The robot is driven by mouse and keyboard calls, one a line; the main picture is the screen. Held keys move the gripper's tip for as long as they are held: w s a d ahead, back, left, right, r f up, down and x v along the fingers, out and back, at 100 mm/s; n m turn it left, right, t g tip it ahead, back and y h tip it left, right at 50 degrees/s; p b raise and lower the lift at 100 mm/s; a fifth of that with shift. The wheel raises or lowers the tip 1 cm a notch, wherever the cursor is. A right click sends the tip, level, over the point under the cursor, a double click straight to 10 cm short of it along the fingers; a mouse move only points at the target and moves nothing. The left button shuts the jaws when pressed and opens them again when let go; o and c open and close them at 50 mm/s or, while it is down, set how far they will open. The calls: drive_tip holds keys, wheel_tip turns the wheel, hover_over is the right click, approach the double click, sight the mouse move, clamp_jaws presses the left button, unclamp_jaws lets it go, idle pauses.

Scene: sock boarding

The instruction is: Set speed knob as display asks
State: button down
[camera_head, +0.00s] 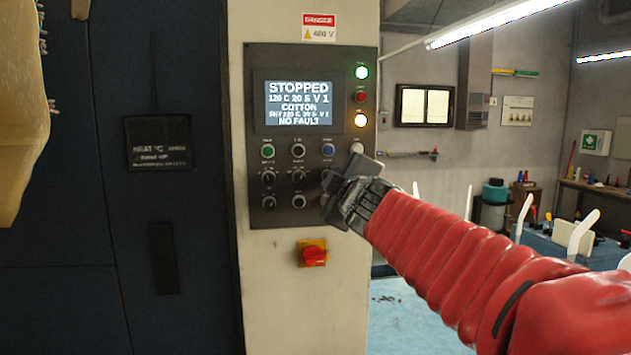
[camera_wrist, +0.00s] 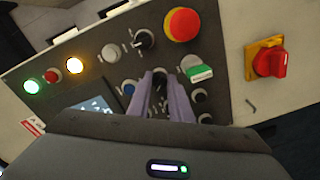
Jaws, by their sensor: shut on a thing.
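The display (camera_head: 298,102) on the control panel (camera_head: 245,172) reads "STOPPED", "120 C 20 S V 1", "COTTON" and "NO FAULT". Its smaller line between is too blurred to read surely. My gripper (camera_head: 332,184) is at the panel's lower right in the head view. In the wrist view, my gripper's two fingers (camera_wrist: 163,82) are shut around a small dark knob, next to the blue button (camera_wrist: 128,89). The fingers hide most of this knob, so its pointer and label cannot be read. Other black knobs (camera_head: 298,175) sit to the left in the head view.
Lit green (camera_head: 361,72) and amber (camera_head: 360,120) lamps flank a red one. A red mushroom button (camera_wrist: 182,24) and a black selector (camera_wrist: 144,40) are close to my fingers. A red-yellow rotary switch (camera_head: 313,254) is below the panel. Dark machine doors (camera_head: 150,230) stand left.

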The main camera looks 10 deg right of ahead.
drive_tip(key=shift+a+f, duration=0.1)
drive_tip(key=shift+f, duration=0.05)
drive_tip(key=c, duration=1.6)
unclamp_jaws()
drive_tip(key=shift+s, duration=0.1)
drive_tip(key=shift+s+d+r, duration=0.15)
drive_tip(key=shift+s, duration=3.25)
drive_tip(key=shift+s+d+r, duration=0.1)
drive_tip(key=shift+s+d, duration=0.05)
drive_tip(key=shift+s, duration=3.25)
